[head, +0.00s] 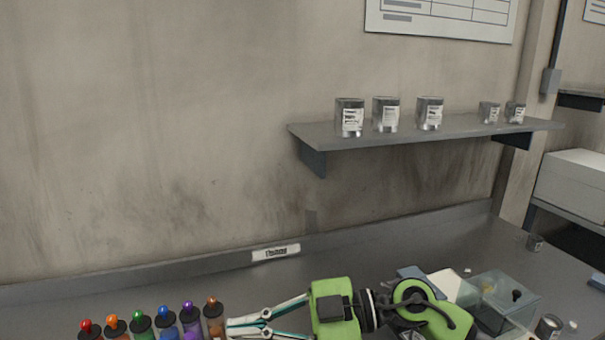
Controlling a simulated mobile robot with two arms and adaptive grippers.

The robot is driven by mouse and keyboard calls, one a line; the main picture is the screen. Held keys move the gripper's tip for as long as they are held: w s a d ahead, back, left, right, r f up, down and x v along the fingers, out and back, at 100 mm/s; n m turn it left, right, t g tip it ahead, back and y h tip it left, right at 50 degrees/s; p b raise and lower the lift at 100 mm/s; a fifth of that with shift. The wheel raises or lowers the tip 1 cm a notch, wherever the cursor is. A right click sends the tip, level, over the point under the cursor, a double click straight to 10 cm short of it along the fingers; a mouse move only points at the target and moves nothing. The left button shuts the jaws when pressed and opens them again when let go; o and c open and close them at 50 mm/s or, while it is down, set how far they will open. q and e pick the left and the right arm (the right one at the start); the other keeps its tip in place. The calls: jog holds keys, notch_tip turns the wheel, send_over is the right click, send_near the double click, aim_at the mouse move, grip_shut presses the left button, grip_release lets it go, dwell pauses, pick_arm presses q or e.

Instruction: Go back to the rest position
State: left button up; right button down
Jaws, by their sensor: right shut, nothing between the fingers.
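My right gripper (234,327) reaches in from the right at the bottom of the head view, low over the bench (420,245). Its green body lies to the right and its slim fingers point left. It is shut and empty. The fingertips are beside the brown-capped bottle (213,310), at the right end of a row; whether they touch it I cannot tell. My left gripper is not in view.
Bottles with red (86,329), orange (115,322), green (139,319), blue (165,318) and purple (190,315) caps stand left of the gripper. A clear box (497,300) stands at right. Metal tins (349,118) stand on a wall shelf (450,137). The bench behind is mostly clear.

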notch_tip(320, 180, up, 7)
jog(key=w+m+t+y, duration=0.1)
jog(key=m+t+y, duration=0.2)
jog(key=t+y, duration=0.15)
jog(key=w+d+m+t+h, duration=0.7)
jog(key=m+t, duration=0.4)
jog(key=t, duration=0.3)
jog(key=d+f+m+g+h, duration=0.2)
jog(key=d+f+m+h, duration=0.85)
jog(key=d+f, duration=0.7)
jog(key=s+d+f+n+g+h, duration=0.1)
jog(key=s+d+f+g+h, duration=0.2)
jog(key=s+f+g, duration=0.75)
jog(key=s+d+f+n+g, duration=0.1)
jog(key=s+f, duration=0.5)
jog(key=s, duration=0.3)
jog(key=s+d+f+n+g, duration=0.1)
jog(key=s+f, duration=0.5)
jog(key=s, duration=0.3)
notch_tip(320, 180, down, 27)
jog(key=g+b, duration=0.1)
jog(key=b, duration=0.2)
jog(key=s+d+f+g+b, duration=0.1)
jog(key=s+d+f+b, duration=0.1)
jog(key=s+f, duration=1.6)
notch_tip(320, 180, down, 2)
jog(key=shift+d+f+b, duration=0.25)
jog(key=shift+d+b, duration=0.05)
jog(key=shift+d, duration=0.05)
